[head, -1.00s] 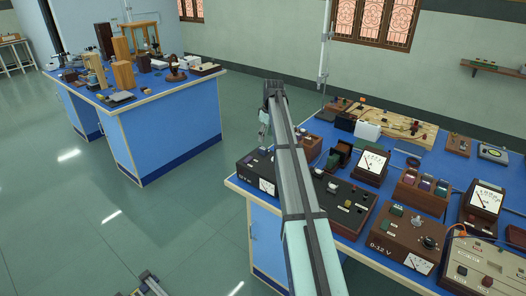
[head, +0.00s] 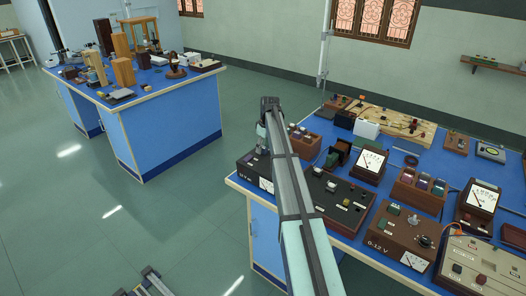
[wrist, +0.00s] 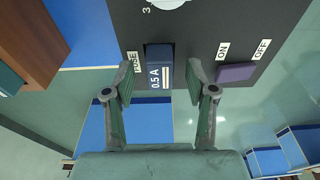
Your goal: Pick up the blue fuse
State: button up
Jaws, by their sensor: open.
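The blue fuse (wrist: 160,58) is a small dark blue block marked 0.5 A, beside a FUSE label on the edge of a black instrument panel (wrist: 205,25) in the wrist view. My gripper (wrist: 158,88) is open and empty, with one finger on each side of the fuse's lower end in the picture. Whether the fingers are level with it or above it I cannot tell. In the head view my gripper (head: 262,138) hangs over the black instrument (head: 252,169) at the bench's left end; the fuse cannot be made out there.
A purple switch (wrist: 237,72) between ON and OFF labels lies right of the fuse. A brown wooden box (wrist: 40,40) stands to the left. In the head view the blue bench (head: 402,173) is crowded with meters and boxes. Open floor lies left of it.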

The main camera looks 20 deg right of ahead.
grip_shut()
jog(key=shift+r, duration=0.15)
notch_tip(320, 180, up, 23)
jog(key=b, duration=0.2)
dwell(0.9)
